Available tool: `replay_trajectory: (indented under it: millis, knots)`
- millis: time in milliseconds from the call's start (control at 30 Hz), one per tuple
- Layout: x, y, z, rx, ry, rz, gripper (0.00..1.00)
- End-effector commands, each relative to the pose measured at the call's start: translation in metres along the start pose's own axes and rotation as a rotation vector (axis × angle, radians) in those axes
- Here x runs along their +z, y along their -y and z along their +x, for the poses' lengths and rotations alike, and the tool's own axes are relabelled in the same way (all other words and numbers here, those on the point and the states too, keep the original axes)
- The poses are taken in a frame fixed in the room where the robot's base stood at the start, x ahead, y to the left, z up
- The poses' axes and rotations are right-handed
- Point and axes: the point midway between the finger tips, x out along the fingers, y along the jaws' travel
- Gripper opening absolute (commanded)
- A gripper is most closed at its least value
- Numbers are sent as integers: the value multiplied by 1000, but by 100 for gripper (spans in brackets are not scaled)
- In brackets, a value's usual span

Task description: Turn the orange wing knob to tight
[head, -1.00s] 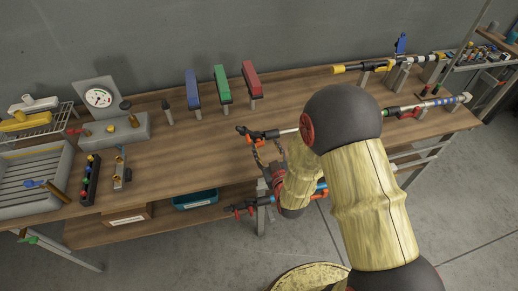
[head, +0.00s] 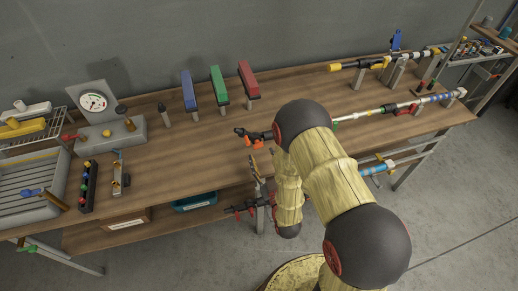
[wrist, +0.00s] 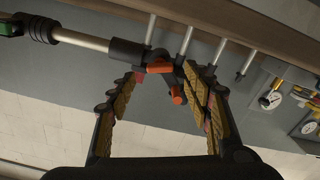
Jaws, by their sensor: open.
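The orange wing knob (wrist: 160,68) shows in the wrist view under a black fitting on the end of a grey rod. It has two orange lobes, one angled down towards the right. In the head view the orange knob (head: 252,142) is small, by the black fitting near the table's front edge. My gripper (wrist: 162,84) is open, with its tan-padded fingers on either side of the knob in the wrist view; I cannot tell whether either touches it. In the head view my gripper (head: 262,165) is just below the knob, partly hidden by my arm.
Blue (head: 188,92), green (head: 219,88) and red (head: 249,79) blocks stand on posts behind the knob. A gauge box (head: 110,132) stands at left.

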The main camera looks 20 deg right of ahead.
Motion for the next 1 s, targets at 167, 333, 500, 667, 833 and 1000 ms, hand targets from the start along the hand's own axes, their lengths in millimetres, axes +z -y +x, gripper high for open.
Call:
replay_trajectory:
  millis: [167, 333, 500, 667, 833, 1000]
  knots:
    - [0, 0, 28, 0, 0, 0, 50]
    - [1, 0, 44, 0, 1, 0, 50]
    - [0, 0, 48, 0, 1, 0, 50]
    - [0, 0, 48, 0, 1, 0, 50]
    - [0, 0, 48, 0, 1, 0, 42]
    - [0, 0, 48, 0, 2, 0, 32]
